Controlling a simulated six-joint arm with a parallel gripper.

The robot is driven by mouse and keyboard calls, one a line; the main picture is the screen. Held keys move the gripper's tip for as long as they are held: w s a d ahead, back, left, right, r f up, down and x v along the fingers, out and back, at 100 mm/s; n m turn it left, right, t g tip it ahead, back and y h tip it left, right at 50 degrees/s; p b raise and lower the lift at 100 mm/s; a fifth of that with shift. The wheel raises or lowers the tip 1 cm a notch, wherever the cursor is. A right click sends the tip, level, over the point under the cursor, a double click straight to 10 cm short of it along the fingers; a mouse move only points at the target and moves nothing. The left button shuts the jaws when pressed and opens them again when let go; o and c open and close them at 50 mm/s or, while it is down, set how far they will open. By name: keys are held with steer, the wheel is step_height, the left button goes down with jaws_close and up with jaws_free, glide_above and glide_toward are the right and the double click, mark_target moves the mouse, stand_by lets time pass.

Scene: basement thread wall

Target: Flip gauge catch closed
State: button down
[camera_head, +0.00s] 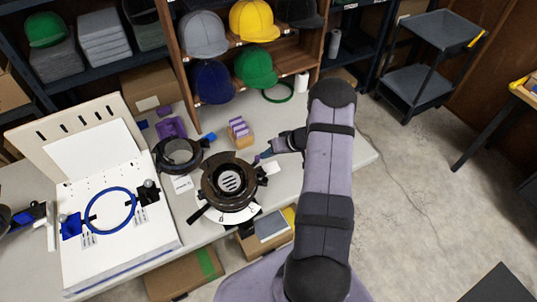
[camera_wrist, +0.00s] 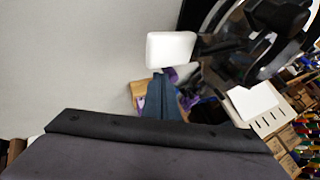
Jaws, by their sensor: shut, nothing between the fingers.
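A dark round gauge (camera_head: 208,186) with a pale slotted centre stands on the bench in the head view. Small dark fittings, one perhaps the catch, sit at its right side; I cannot make out the catch's position. My gripper (camera_head: 262,156) is shut and empty, just above and right of the gauge's upper right rim. Whether it touches the gauge cannot be told. In the wrist view my gripper's blue-grey fingers (camera_wrist: 165,100) show beyond a dark wrist edge. Dark curved parts, probably the gauge (camera_wrist: 245,50), show at upper right there.
Left on the bench stand a second dark ring (camera_head: 178,153) and a white open case (camera_head: 120,255) holding a blue hoop (camera_head: 110,210). A small wooden block with purple pieces (camera_head: 239,130) stands behind my gripper. Cap shelves rise behind. Bare bench lies right of my arm.

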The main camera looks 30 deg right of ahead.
steer(key=shift+w+r, duration=0.1)
steer(key=w+n+p, duration=0.1)
steer(key=w+a+n+g+p, duration=0.1)
steer(key=w, duration=0.1)
steer(key=shift+r+y, duration=0.15)
steer(key=shift+y, duration=0.25)
steer(key=shift+s, duration=0.2)
steer(key=shift+s+d+p, duration=0.1)
steer(key=shift+s+p, duration=0.3)
steer(key=shift+s, duration=0.25)
steer(key=shift+d, duration=0.1)
steer(key=s+d+r+b, duration=0.2)
steer(key=d+r+b, duration=0.2)
steer(key=d+r, duration=0.4)
steer(key=shift+s+d, duration=0.3)
steer(key=shift+s, duration=0.05)
